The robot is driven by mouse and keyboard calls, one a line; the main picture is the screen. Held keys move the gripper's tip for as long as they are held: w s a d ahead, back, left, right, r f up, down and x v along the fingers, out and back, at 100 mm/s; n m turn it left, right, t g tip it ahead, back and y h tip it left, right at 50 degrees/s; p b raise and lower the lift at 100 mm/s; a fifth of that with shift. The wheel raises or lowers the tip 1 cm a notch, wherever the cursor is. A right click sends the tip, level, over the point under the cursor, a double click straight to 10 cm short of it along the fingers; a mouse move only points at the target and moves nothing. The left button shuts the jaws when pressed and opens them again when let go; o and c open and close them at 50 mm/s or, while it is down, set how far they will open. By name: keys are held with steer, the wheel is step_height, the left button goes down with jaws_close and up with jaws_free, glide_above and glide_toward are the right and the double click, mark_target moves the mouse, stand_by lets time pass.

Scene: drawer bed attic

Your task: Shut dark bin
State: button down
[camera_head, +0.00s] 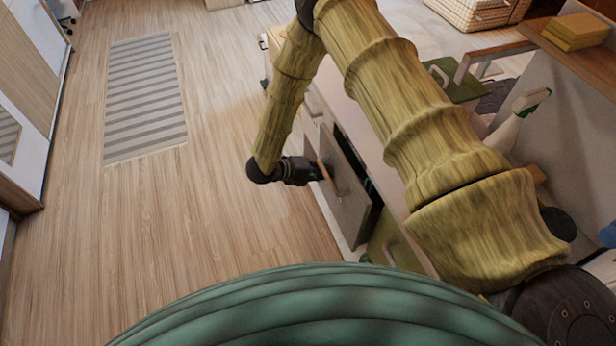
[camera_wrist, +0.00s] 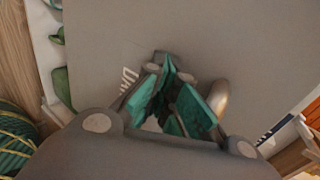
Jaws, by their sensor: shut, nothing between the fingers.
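The dark bin (camera_head: 350,198) is a grey-brown front panel in the low cabinet. It stands out from the cabinet, with a dark gap behind its right edge. A brown handle (camera_head: 325,171) is on its front. My gripper (camera_head: 314,172) is at that front, close to the handle. In the wrist view, the grey panel (camera_wrist: 230,40) fills most of the picture, and the teal fingers of my gripper (camera_wrist: 172,70) are shut and empty in front of it. The rounded handle (camera_wrist: 219,97) is just right of the fingers. I cannot tell whether they touch the panel.
A green bin front (camera_head: 397,245) is nearer me in the same cabinet. Green things (camera_wrist: 60,85) show past the panel's left edge. The wood floor left of the cabinet is open, with a striped rug (camera_head: 145,95).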

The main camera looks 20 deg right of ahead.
steer(key=shift+w+d, duration=0.1)
steer(key=shift+d, duration=2.8)
steer(key=shift+a, duration=0.5)
steer(key=b, duration=0.3)
glide_toward(331, 168)
steer(key=shift+a+f, duration=0.45)
steer(key=shift+a, duration=0.2)
